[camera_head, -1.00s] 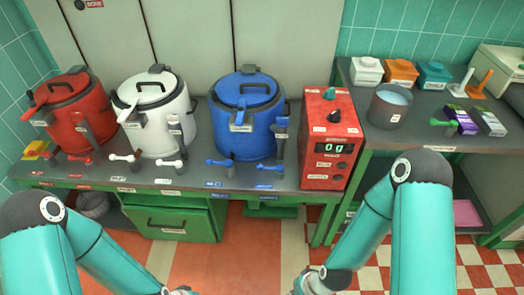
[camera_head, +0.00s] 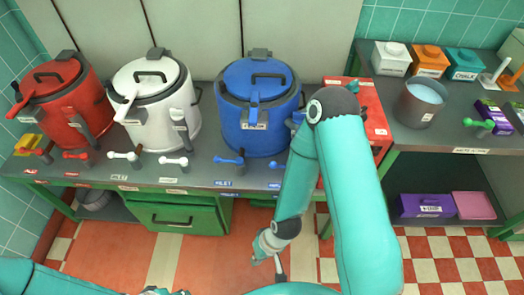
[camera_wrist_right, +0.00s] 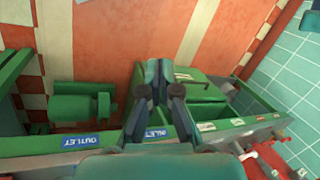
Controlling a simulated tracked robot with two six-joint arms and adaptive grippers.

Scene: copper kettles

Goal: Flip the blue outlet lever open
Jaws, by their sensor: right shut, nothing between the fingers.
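The blue kettle (camera_head: 262,118) stands on the grey counter. Two small blue levers sit at the counter's front edge below it. The left one (camera_head: 229,160) is by the inlet label. The right one, the outlet lever (camera_head: 275,165), is partly hidden by my right arm. My right gripper (camera_head: 279,270) is low in front of the counter, below and apart from the outlet lever. In the right wrist view its fingers (camera_wrist_right: 166,76) are shut and empty; the blue outlet label (camera_wrist_right: 83,141) shows beside them. My left gripper (camera_head: 165,291) is mostly cut off at the bottom edge.
White (camera_head: 157,112) and red (camera_head: 66,108) kettles with their own levers stand to the left. A red control box (camera_head: 374,118) is partly behind my right arm. A grey pot (camera_head: 421,103) stands on the right table. The floor before the counter is open.

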